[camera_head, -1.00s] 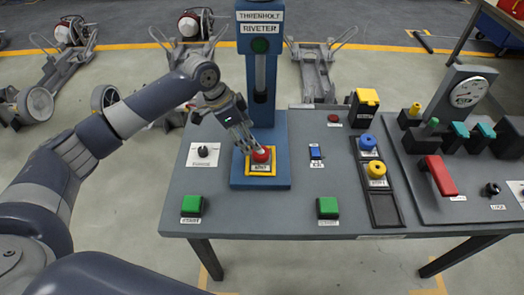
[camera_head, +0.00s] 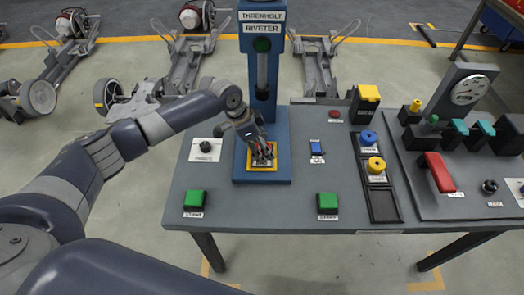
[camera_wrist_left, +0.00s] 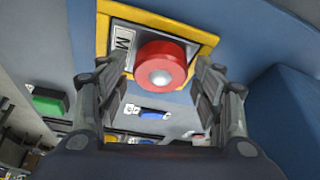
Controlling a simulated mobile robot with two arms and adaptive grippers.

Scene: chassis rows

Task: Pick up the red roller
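The red roller (camera_wrist_left: 160,66) sits in a yellow-framed square (camera_wrist_left: 206,40) on the blue riveter base. It is a short red cylinder with a pale round centre. In the head view my left gripper (camera_head: 263,158) is right over the yellow frame (camera_head: 262,169) and hides most of the roller. In the left wrist view my left gripper (camera_wrist_left: 158,84) has its two fingers apart, one on each side of the roller, with gaps visible. I cannot tell how deep the fingertips reach beside it. My right gripper is not in view.
The blue riveter column (camera_head: 263,75) rises just behind my left gripper. Green buttons (camera_head: 194,200) and (camera_head: 328,204) a second green button stand at the table's front. A blue roller (camera_head: 368,138) and a yellow roller (camera_head: 376,164) sit in a dark tray (camera_head: 384,207) to the right.

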